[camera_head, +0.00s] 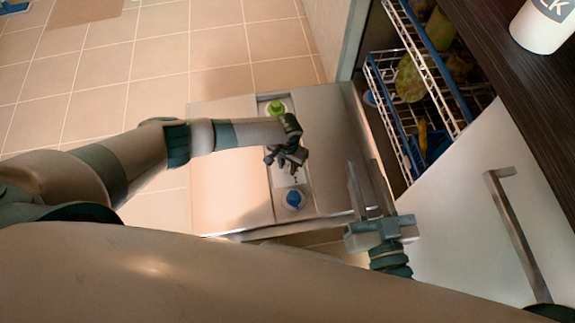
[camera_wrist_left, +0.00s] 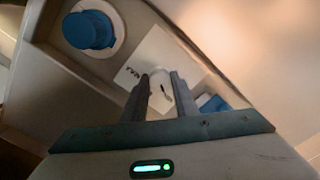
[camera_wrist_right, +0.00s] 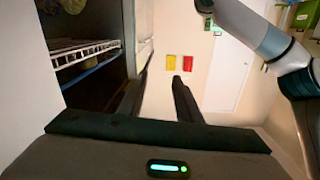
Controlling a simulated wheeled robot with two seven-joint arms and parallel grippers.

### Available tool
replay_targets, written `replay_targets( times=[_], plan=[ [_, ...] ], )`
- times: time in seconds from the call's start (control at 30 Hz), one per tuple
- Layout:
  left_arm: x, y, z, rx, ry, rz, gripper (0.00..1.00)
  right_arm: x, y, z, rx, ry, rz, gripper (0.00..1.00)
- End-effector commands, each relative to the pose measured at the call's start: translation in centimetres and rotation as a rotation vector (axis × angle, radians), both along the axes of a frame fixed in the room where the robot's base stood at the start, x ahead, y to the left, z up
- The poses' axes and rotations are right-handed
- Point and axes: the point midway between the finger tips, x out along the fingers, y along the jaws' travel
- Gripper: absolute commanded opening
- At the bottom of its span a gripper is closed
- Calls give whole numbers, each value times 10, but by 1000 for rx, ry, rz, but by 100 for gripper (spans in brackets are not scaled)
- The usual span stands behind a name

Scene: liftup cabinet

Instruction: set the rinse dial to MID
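The lowered door (camera_head: 230,150) lies flat with a recessed strip down its middle. A round blue cap (camera_head: 293,198) sits at the strip's near end and shows in the left wrist view (camera_wrist_left: 90,30). A white panel (camera_wrist_left: 158,62) beside it bears small dark marks I cannot read. A smaller blue part (camera_wrist_left: 212,103) is partly hidden behind a finger. I cannot make out which part is the dial, or its setting. My left gripper (camera_head: 283,161) is over the strip, its fingers (camera_wrist_left: 161,78) apart and empty above the panel. My right gripper (camera_head: 364,172) is open and empty near the door's right side.
A green cap (camera_head: 276,108) is at the strip's far end. Wire racks with dishes (camera_head: 412,85) stand in the open cabinet on the right. A white front with a bar handle (camera_head: 515,225) is at the lower right. Tiled floor (camera_head: 110,75) is clear at left.

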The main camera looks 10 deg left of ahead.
Motion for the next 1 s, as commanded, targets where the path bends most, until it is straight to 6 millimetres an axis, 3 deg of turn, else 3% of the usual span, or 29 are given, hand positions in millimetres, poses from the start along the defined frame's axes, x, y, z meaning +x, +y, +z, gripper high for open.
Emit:
replay_targets(
  times=[0.37,0.67,1.0],
  plan=[
    [0,1,0,0,1,-18,4,0,0,-1,-4,16,1,31],
    [-2,1,1,1,4,-140,4,-2,-7,-29,-50,163,3,31],
    [-1,1,0,1,3,-420,4,-8,-14,-55,-90,299,4,31]
  ],
)
